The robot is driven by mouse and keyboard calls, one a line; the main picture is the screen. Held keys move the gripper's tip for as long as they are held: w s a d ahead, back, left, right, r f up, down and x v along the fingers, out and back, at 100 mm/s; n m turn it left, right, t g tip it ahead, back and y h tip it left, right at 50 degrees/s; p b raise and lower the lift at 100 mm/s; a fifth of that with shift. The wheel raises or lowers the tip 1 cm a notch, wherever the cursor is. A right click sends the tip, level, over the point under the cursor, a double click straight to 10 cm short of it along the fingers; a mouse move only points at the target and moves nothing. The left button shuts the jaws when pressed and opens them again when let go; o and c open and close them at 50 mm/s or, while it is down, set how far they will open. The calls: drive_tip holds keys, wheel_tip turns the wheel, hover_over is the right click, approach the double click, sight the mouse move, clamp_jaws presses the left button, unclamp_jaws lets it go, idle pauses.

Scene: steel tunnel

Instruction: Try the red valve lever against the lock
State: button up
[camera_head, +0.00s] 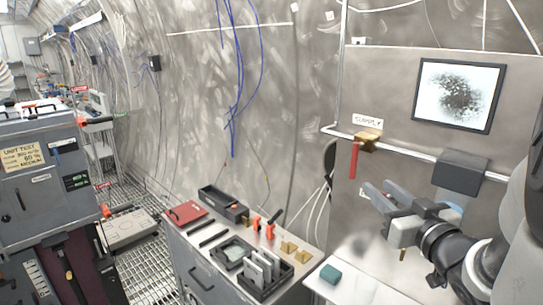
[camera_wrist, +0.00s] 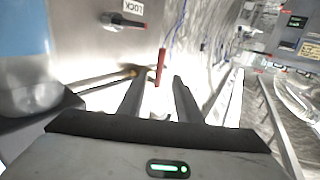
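The red valve lever (camera_head: 353,160) hangs straight down from a brass valve (camera_head: 368,141) on the pipe, under a SUPPLY label (camera_head: 367,121). In the wrist view the lever (camera_wrist: 161,66) stands just beyond the fingertips, roughly between them in the picture. My gripper (camera_head: 377,185) is open and empty, below and right of the lever, apart from it as far as I can tell. Its two fingers (camera_wrist: 159,79) show in the wrist view. That view also shows a LOCK label (camera_wrist: 133,6) beside a grey fitting with a red part (camera_wrist: 125,23); in the head view my gripper mostly hides this area.
A grey box (camera_head: 461,174) sits on the pipe to the right. Below is a white ledge with a teal block (camera_head: 330,274). A bench (camera_head: 215,275) at centre carries trays, a red case (camera_head: 186,213) and brass pieces. A grey cabinet (camera_head: 40,180) stands at left.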

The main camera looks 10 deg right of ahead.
sight(356, 160)
drive_tip(key=w, duration=0.5)
drive_tip(key=w+a+p, duration=0.1)
drive_tip(key=w, duration=0.5)
drive_tip(key=w+p, duration=0.1)
drive_tip(key=w, duration=0.5)
drive_tip(key=shift+w+a+r, duration=0.1)
drive_tip(key=shift+a, duration=0.05)
drive_tip(key=shift+c, duration=0.5)
clamp_jaws()
